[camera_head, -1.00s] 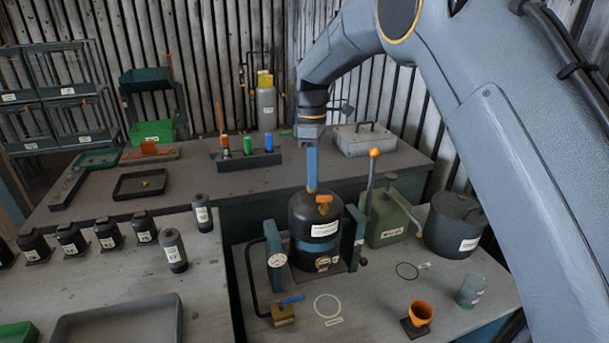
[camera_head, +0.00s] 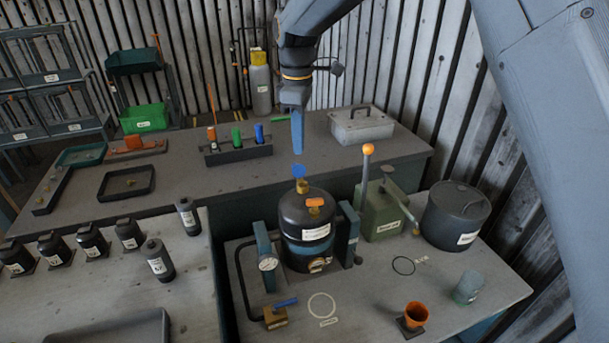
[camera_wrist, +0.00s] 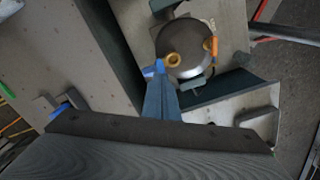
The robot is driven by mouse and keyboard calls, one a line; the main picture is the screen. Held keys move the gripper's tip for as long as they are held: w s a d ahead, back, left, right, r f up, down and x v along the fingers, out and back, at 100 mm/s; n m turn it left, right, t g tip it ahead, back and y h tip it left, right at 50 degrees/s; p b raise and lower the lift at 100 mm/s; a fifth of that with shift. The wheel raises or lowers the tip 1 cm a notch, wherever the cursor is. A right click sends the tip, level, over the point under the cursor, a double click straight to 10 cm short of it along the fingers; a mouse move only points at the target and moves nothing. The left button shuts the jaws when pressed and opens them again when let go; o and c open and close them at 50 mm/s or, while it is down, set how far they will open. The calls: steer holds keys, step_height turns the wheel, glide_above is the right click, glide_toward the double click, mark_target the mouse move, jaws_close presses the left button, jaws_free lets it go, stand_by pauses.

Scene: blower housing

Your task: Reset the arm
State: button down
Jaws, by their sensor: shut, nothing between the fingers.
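My gripper (camera_head: 297,138) hangs pointing down in the head view, its blue fingers shut and empty. It is above the dark tank (camera_head: 307,228), clear of it by a gap. The tank stands upright between two blue-grey side clamps, with a brass neck, an orange part on its shoulder and a white label. A round blue piece (camera_head: 298,171) shows at the brass neck, below the fingertips. In the wrist view the fingers (camera_wrist: 160,72) point toward the tank top (camera_wrist: 185,48), whose brass ring shows just beyond the tips.
A green box with an orange-knobbed lever (camera_head: 382,210) and a dark lidded pot (camera_head: 455,215) stand right of the tank. An orange cup (camera_head: 416,315) is at the front. A rack of coloured items (camera_head: 238,150) and a grey case (camera_head: 361,125) are on the back bench.

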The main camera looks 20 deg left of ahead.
steer(key=shift+s+r, duration=0.15)
steer(key=shift+d, duration=0.15)
steer(key=d+f+m+b, duration=0.25)
steer(key=d+m, duration=0.25)
steer(key=d, duration=0.7)
steer(key=d+f+m+b, duration=0.1)
steer(key=d+f+m, duration=0.25)
steer(key=d, duration=0.85)
steer(key=s+d+f+m, duration=0.2)
steer(key=s+d+m, duration=0.1)
steer(key=s+d, duration=0.2)
steer(key=s+d+f+m+t+b, duration=0.1)
steer(key=s+d+f+m, duration=0.2)
steer(key=d, duration=0.6)
steer(key=s+d+f+m+b, duration=0.1)
steer(key=s+d+f+m, duration=0.2)
steer(key=s+d+m, duration=0.2)
steer(key=s+d, duration=0.2)
steer(key=s, duration=0.1)
